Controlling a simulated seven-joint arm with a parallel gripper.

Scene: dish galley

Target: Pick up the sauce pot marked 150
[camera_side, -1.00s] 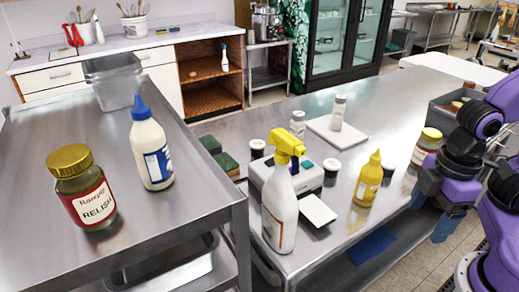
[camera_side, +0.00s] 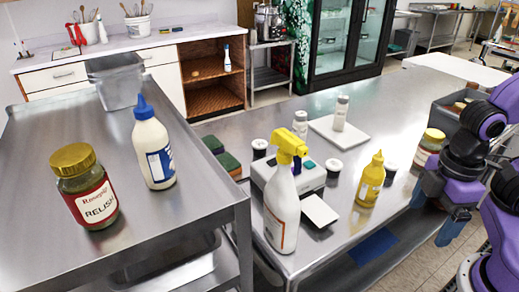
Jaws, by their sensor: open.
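Several small dark pots with white lids stand on the steel table: one at the back left (camera_side: 259,149), one in the middle in front of the white board (camera_side: 333,168), and one at the right (camera_side: 390,173), partly behind the yellow bottle. Any numbers on them are too small to read, so I cannot tell which is marked 150. My gripper (camera_side: 438,212) is at the right, by the table's front right edge. Its blue fingers point down, apart and empty, right of the yellow bottle and clear of the pots.
A yellow squeeze bottle (camera_side: 370,180), a spray bottle (camera_side: 281,210) and a labelled jar (camera_side: 429,147) stand near the pots. A white-topped device (camera_side: 288,178) and a grey bin (camera_side: 446,118) are also there. The table's back right is clear.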

